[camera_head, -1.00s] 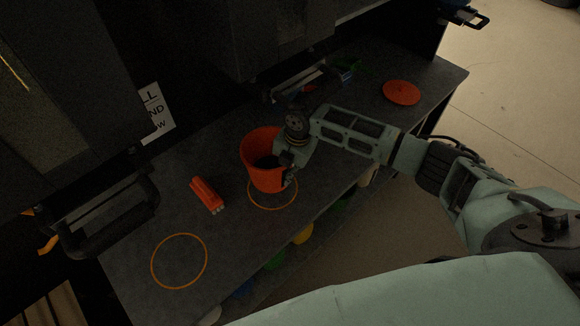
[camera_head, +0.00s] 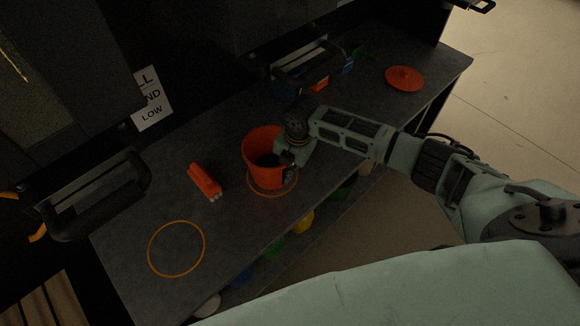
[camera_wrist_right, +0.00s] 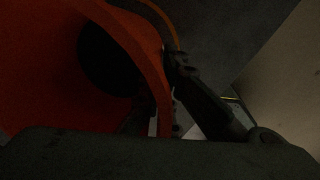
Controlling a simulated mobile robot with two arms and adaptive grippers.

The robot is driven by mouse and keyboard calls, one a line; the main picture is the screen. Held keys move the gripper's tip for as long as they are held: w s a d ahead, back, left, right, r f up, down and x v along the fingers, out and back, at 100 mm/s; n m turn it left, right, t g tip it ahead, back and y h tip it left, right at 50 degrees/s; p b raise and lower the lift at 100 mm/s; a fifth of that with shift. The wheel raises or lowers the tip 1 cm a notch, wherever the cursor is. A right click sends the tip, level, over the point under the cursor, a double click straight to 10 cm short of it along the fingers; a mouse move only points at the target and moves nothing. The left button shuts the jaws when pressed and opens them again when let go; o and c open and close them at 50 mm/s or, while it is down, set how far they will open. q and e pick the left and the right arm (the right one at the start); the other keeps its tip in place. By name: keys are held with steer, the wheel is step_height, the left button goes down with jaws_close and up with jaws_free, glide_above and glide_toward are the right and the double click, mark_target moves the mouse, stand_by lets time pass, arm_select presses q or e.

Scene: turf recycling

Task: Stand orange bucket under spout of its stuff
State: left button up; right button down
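The orange bucket (camera_head: 262,173) is upright at the middle of the grey counter, over an orange ring marking (camera_head: 290,188). The ring's front and right edge show; whether the base touches the counter is hard to tell. My right gripper (camera_head: 287,165) is at the bucket's right side, apparently shut on its rim. In the right wrist view the orange wall (camera_wrist_right: 150,60) runs beside a dark finger (camera_wrist_right: 205,95); the inner finger is mostly hidden. Dark machine housings hang above the counter; no spout opening is clear. My left gripper is not in view.
An orange tool-like object (camera_head: 204,181) lies left of the bucket. A second orange ring (camera_head: 176,248) on the front left counter is empty. An orange lid (camera_head: 404,78) lies at the far right. A black handle (camera_head: 100,205) juts out at left. Coloured containers (camera_head: 302,221) sit below the counter.

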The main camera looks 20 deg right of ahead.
steer(key=shift+f, duration=0.2)
stand_by(0.3)
steer(key=c, duration=1.9)
jaws_free()
steer(key=shift+o, duration=0.4)
steer(key=shift+f, duration=0.1)
steer(key=shift+o, duration=1.3)
step_height(320, 180, up, 12)
steer(key=s, duration=0.1)
steer(key=shift+d, duration=0.45)
steer(key=shift+s+f, duration=0.1)
steer(key=shift+s, duration=0.1)
